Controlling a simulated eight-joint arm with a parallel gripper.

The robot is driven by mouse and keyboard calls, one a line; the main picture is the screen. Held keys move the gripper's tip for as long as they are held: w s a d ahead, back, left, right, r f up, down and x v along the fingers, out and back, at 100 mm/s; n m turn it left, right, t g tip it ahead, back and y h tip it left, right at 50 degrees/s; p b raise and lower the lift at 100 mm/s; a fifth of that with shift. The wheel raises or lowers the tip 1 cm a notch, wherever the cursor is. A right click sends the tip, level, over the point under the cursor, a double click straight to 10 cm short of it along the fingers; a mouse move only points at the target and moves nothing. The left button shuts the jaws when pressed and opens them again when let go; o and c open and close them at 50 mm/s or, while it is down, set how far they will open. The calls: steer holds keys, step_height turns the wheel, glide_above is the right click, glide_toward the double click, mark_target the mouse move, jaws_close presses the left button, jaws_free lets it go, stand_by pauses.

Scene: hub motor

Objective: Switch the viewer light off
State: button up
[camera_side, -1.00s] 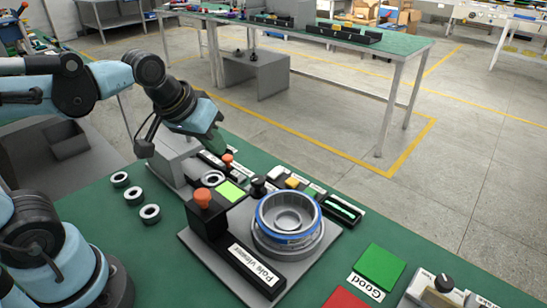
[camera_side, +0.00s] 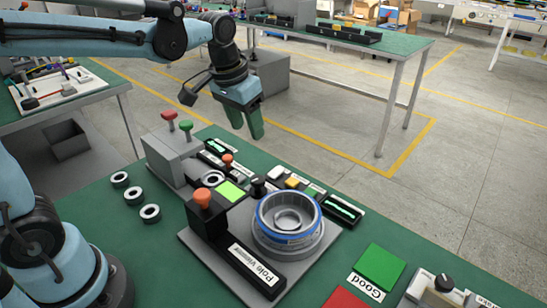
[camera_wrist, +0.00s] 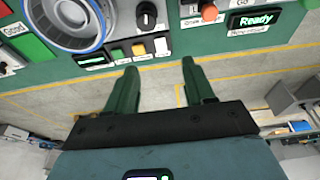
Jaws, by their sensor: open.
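The pole viewer (camera_side: 243,252) is a dark base with a white label on a grey plate, with an orange-topped knob (camera_side: 202,198) at its end. A silver and blue ring-shaped hub (camera_side: 287,215) sits on it and shows at upper left in the wrist view (camera_wrist: 70,22). Behind the hub are a black rotary knob (camera_side: 258,187), a white button (camera_side: 275,173) and a yellow button (camera_side: 291,182). Which control is the viewer light's switch, I cannot tell. My gripper (camera_side: 246,128) is open and empty, above and behind these controls; its green fingers also show in the wrist view (camera_wrist: 160,68).
A grey box with red and green knobs (camera_side: 175,140) stands left of the gripper. Several black-and-white rings (camera_side: 134,195) lie on the green table. A lit "Ready" display (camera_wrist: 256,22) is at upper right in the wrist view. Green and red pads (camera_side: 380,266) lie at front right.

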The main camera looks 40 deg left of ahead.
mark_target(271, 175)
steer(key=w+f+g, duration=0.3)
steer(key=w+f, duration=0.1)
steer(key=w, duration=0.3)
steer(key=f, duration=1.1)
steer(key=shift+d+f, duration=0.25)
steer(key=shift+f, duration=0.15)
